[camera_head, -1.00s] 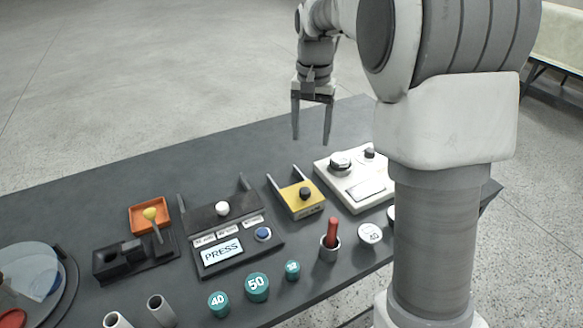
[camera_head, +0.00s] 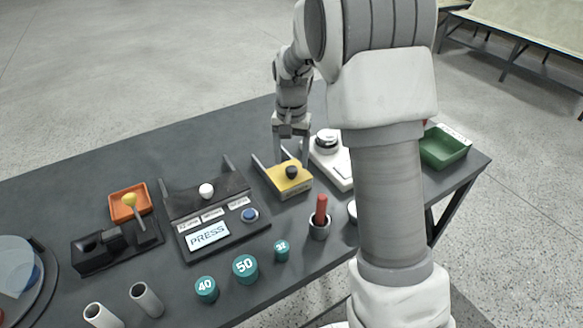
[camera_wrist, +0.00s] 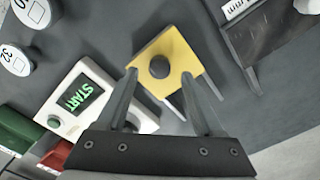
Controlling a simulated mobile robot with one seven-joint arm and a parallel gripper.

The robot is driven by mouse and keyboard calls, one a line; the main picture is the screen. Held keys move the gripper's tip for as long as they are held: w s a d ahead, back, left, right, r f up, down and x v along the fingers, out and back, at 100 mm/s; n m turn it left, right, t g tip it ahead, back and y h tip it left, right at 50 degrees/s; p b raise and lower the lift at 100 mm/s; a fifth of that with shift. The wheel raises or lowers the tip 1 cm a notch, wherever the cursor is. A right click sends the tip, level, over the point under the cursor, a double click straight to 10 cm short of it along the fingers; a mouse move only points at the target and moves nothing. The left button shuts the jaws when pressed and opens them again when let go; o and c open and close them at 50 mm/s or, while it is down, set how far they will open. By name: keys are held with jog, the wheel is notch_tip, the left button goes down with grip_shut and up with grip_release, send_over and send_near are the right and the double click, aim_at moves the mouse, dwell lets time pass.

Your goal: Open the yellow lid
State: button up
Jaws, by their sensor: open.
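The yellow lid (camera_head: 282,178) lies flat and closed on a small box with grey side walls, with a round black knob (camera_head: 291,171) on top. In the wrist view the yellow lid (camera_wrist: 178,60) and its black knob (camera_wrist: 159,67) show ahead of my fingertips. My gripper (camera_head: 290,158) is open and empty, pointing down above and behind the lid. In the wrist view my gripper (camera_wrist: 159,72) has its two fingers spread on either side of the knob, apart from it. The exact height above the knob is hard to tell.
A black press machine (camera_head: 210,215) stands left of the lid. A white device (camera_head: 331,150) stands close on the right. A red-handled tool in a cup (camera_head: 320,218) and teal weights (camera_head: 245,268) sit in front. A green tray (camera_head: 444,146) is at far right.

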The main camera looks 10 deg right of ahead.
aim_at(289, 170)
jog(key=shift+f, duration=1.4)
grip_shut()
dwell(0.4)
